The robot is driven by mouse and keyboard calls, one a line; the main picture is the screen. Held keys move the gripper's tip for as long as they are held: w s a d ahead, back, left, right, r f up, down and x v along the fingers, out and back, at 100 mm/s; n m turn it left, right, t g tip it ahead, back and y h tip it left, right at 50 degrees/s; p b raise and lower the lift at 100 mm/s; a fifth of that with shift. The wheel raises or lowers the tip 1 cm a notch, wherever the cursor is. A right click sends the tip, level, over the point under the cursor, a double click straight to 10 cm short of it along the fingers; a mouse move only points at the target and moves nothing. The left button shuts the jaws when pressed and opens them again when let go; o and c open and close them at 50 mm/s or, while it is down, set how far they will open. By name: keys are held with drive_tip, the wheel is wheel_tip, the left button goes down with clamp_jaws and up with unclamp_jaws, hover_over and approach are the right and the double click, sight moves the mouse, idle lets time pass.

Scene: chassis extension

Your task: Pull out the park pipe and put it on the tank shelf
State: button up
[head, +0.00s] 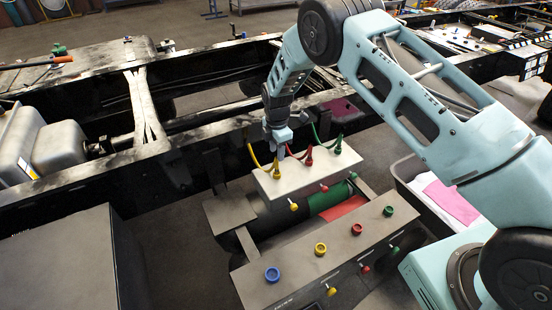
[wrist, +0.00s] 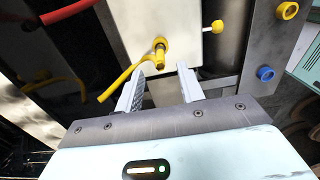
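A pale box (head: 305,171) carries three upright hoses: a yellow pipe (head: 254,157), a red pipe (head: 308,156) and a green pipe (head: 338,145). No readable label shows which one is the park pipe. My gripper (head: 280,148) is just above the box's left end, close to the yellow pipe. In the wrist view my gripper (wrist: 160,88) is open and empty. The yellow pipe's end fitting (wrist: 160,52) stands on the box just beyond the fingertips, about between them. Its hose (wrist: 122,83) bends left beside the left finger. I cannot identify the tank shelf for certain.
A front panel (head: 300,265) has blue, yellow, red and green ports. Dark chassis rails (head: 60,185) run behind the box. A dark block (head: 60,260) is at lower left. A grey bin (head: 408,180) with a pink item stands to the right.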

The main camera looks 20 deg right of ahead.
sight(277, 175)
drive_tip(key=shift+f, duration=0.15)
wheel_tip(277, 175, down, 9)
drive_tip(key=b, duration=0.6)
drive_tip(key=shift+b, duration=0.4)
idle(1.4)
drive_tip(key=shift+c, duration=0.4)
clamp_jaws()
drive_tip(key=o, duration=0.8)
unclamp_jaws()
drive_tip(key=shift+o, duration=0.2)
drive_tip(key=shift+r, duration=0.25)
wheel_tip(277, 175, up, 17)
drive_tip(key=b, duration=0.4)
